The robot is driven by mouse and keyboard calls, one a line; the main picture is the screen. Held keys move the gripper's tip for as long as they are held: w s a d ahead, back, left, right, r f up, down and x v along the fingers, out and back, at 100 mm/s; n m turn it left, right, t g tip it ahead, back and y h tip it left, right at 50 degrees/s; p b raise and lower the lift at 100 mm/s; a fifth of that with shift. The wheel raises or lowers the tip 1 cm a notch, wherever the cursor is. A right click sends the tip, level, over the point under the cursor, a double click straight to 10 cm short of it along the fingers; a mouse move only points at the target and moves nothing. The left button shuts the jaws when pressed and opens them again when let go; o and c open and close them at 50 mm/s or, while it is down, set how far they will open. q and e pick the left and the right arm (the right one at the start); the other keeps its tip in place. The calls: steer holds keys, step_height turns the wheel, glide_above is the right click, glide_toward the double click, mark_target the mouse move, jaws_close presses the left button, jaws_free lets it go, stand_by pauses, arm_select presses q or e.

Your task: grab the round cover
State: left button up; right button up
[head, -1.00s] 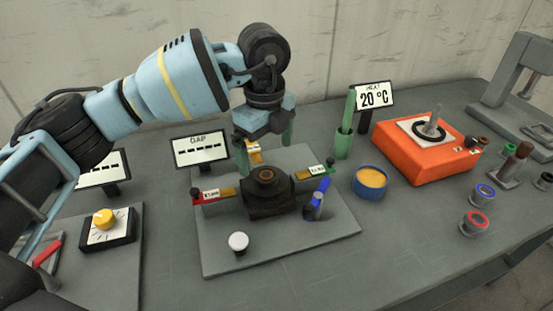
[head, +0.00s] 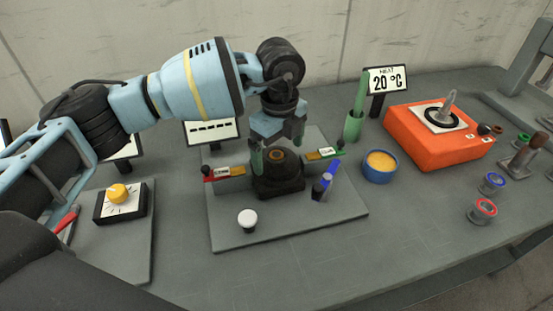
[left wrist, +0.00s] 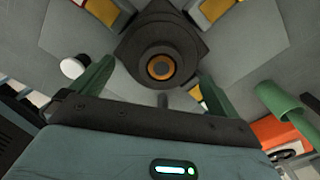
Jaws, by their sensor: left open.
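The round cover appears to be the dark round piece with an orange ring at its centre (head: 276,156), on top of a black block (head: 278,184) on the grey plate. In the left wrist view the cover (left wrist: 160,66) lies ahead, between the two green fingers. My left gripper (head: 279,147) is open and empty, pointing down with its fingers on either side of the cover's top. I cannot tell whether the fingers touch it. My right gripper is not in view.
Red and green labelled slides (head: 222,173) flank the block. A white knob (head: 248,220) and a blue-handled part (head: 326,182) stand on the plate (head: 310,228). To the right are a blue bowl (head: 380,174), a green holder (head: 353,127) and an orange heater (head: 430,147).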

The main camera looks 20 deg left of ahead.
arm_select(q)
steer(key=shift+f, duration=0.75)
steer(key=shift+c, duration=0.3)
steer(key=c, duration=1)
steer(key=shift+r, duration=0.15)
steer(key=shift+r, duration=0.6)
step_height(320, 180, up, 2)
steer(key=shift+r, duration=0.15)
steer(key=s+d, duration=0.2)
steer(key=s, duration=0.3)
steer(key=s+d+r, duration=0.1)
steer(key=s+d, duration=0.1)
steer(key=s, duration=0.3)
steer(key=s+d, duration=0.2)
steer(key=s, duration=0.3)
steer(key=shift+r, duration=0.15)
